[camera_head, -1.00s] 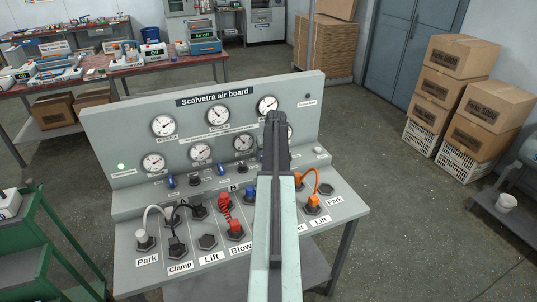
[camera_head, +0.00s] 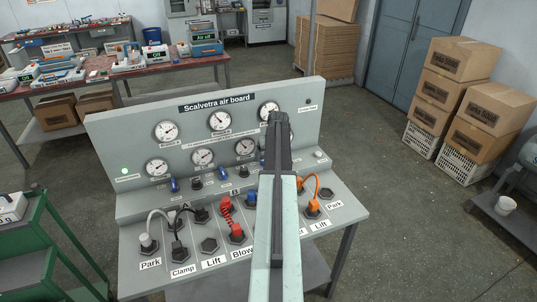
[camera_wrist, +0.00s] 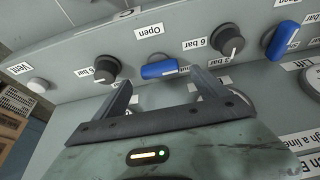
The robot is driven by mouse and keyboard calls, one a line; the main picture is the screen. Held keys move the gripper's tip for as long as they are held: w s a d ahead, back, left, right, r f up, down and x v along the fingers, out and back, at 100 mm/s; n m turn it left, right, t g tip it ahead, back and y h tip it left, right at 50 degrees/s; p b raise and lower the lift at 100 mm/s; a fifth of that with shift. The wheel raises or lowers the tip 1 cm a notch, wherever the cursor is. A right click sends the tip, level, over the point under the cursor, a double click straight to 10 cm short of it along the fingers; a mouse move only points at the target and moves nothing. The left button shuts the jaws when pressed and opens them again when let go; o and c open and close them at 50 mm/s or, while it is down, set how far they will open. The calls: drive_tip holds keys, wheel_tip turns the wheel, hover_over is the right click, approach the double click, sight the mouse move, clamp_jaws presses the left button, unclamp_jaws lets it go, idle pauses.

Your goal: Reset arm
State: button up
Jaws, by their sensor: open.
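My arm reaches up over the front of the grey Scalvetra air board (camera_head: 105,146) in the head view and hides part of its right half. In the wrist view my gripper (camera_wrist: 160,84) is open and empty, its two fingers apart. A blue valve handle (camera_wrist: 165,69) under an "Open" label shows between and beyond the fingertips. Black knobs flank it, one at the left (camera_wrist: 106,68) and one at the right (camera_wrist: 227,39). I cannot tell the gap between the fingertips and the board.
A red coiled hose (camera_head: 227,212), grey and black hoses and an orange hose (camera_head: 311,183) arch over the board's sloping front. A green cart (camera_head: 30,240) stands at the left. Stacked cartons (camera_head: 462,58) stand at the right.

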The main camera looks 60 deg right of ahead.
drive_tip(key=p+v, duration=0.2)
drive_tip(key=v, duration=0.2)
drive_tip(key=shift+s+r+p, duration=0.1)
drive_tip(key=shift+r+p, duration=0.15)
drive_tip(key=shift+p, duration=0.15)
drive_tip(key=shift+a, duration=0.1)
drive_tip(key=w+a+n+y, duration=0.1)
drive_tip(key=w+a, duration=0.4)
drive_tip(key=a, duration=0.6)
drive_tip(key=w+a+f+n+g+y, duration=0.1)
drive_tip(key=w+a, duration=0.4)
drive_tip(key=a, duration=0.6)
drive_tip(key=w+a+n, duration=0.1)
drive_tip(key=w+a, duration=0.4)
drive_tip(key=a, duration=0.5)
drive_tip(key=s+a+n+g, duration=0.1)
drive_tip(key=s+a+n, duration=0.1)
drive_tip(key=a, duration=1.5)
drive_tip(key=s+a+n+g, duration=0.1)
drive_tip(key=s+a+n, duration=0.1)
drive_tip(key=a, duration=1.6)
drive_tip(key=shift+s+a+f+g+y, duration=0.2)
drive_tip(key=shift+s+f+g+y, duration=0.1)
drive_tip(key=shift+f+y, duration=0.1)
